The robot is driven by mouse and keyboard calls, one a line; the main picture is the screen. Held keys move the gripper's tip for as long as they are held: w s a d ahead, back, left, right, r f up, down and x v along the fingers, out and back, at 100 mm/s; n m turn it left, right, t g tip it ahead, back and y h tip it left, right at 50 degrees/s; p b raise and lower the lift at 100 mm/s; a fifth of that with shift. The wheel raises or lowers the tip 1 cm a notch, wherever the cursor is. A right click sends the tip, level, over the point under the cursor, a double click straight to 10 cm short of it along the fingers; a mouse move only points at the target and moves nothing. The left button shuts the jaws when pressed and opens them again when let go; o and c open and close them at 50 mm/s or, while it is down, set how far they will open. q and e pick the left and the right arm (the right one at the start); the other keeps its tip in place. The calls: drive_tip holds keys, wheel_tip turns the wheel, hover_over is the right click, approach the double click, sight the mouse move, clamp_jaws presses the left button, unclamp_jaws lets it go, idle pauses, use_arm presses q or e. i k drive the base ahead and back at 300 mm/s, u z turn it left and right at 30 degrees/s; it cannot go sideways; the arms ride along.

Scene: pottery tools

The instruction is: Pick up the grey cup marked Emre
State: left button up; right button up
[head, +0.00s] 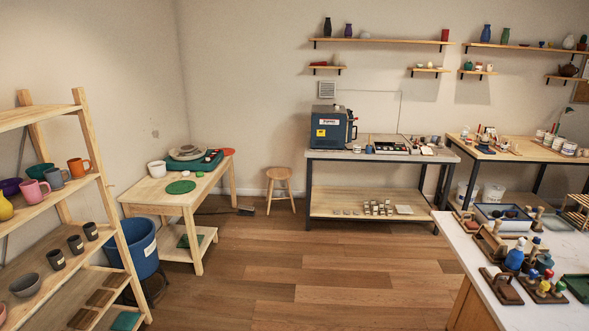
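No lettering is legible, so I cannot tell which cup is marked Emre. Several mugs stand on the upper shelf of the wooden rack at the left: a pink mug (31,193), a grey mug (53,179) and an orange mug (77,168). On the shelf below stand three dark grey cups in a row: a front cup (56,260), a middle cup (76,245) and a rear cup (90,231). The front one seems to carry a small pale label. A wider grey bowl (25,285) stands nearer. Neither of my grippers is in view.
The wooden rack (113,235) fills the left edge, with a blue bucket (140,250) beside it. A low wooden table (150,192) stands behind. A white-topped counter (560,247) with tools is at right. The wooden floor (300,270) between is clear.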

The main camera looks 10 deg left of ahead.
sight(76, 245)
drive_tip(key=i, duration=2.45)
drive_tip(key=u, duration=2.75)
